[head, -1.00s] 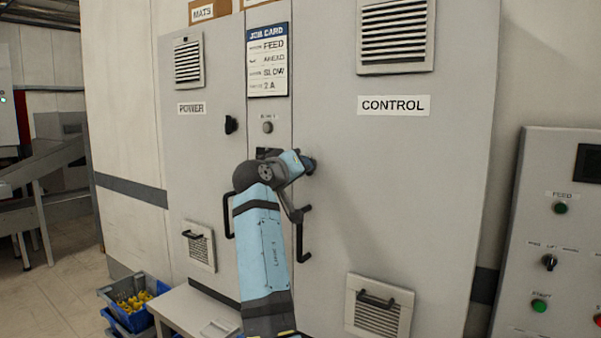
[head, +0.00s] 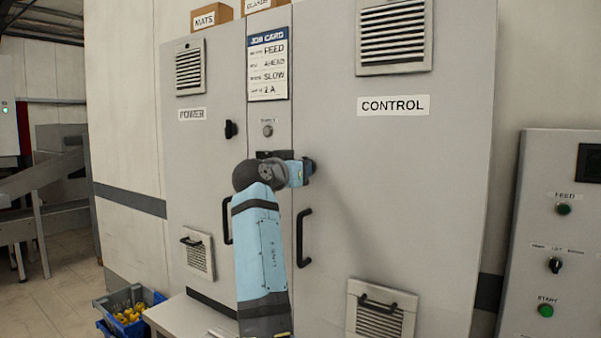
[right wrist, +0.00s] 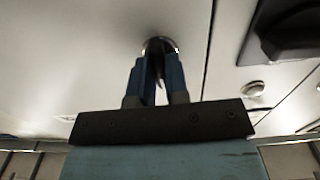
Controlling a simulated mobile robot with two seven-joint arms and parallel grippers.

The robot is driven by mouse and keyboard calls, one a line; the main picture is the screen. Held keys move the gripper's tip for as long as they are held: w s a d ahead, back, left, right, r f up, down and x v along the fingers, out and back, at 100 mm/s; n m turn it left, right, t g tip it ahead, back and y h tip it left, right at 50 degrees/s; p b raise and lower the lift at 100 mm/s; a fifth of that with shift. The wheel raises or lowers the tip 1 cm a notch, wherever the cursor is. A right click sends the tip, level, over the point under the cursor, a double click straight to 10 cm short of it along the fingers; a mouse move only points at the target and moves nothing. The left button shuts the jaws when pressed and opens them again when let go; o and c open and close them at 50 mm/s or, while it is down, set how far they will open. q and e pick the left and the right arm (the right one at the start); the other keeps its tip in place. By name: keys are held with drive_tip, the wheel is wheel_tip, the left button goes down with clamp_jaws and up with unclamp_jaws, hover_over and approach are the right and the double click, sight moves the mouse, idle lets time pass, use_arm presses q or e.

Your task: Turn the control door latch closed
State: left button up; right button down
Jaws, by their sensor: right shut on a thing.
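The control door (head: 400,200) is the wide grey right-hand door under the CONTROL label (head: 393,105), and it looks flush with the cabinet. My right gripper (head: 309,168) is at the door's left edge, above its black handle (head: 303,238). In the right wrist view my right gripper (right wrist: 158,75) has its two blue fingers shut on the control door latch (right wrist: 158,46). The latch's round metal base shows behind the fingertips, with a dark part between them. In the head view the gripper hides the latch, and its exact angle is unclear. My left gripper is out of view.
The power door (head: 200,150) with a black latch (head: 231,129) is on the left. A job card (head: 268,63) hangs between the doors. A button panel (head: 560,240) stands at right. A blue crate (head: 128,308) of yellow parts is at lower left.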

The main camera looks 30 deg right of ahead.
drive_tip(key=shift+r, duration=0.15)
drive_tip(key=c, duration=1.1)
unclamp_jaws()
drive_tip(key=shift+d, duration=0.1)
drive_tip(key=v, duration=1.4)
drive_tip(key=shift+d, duration=0.1)
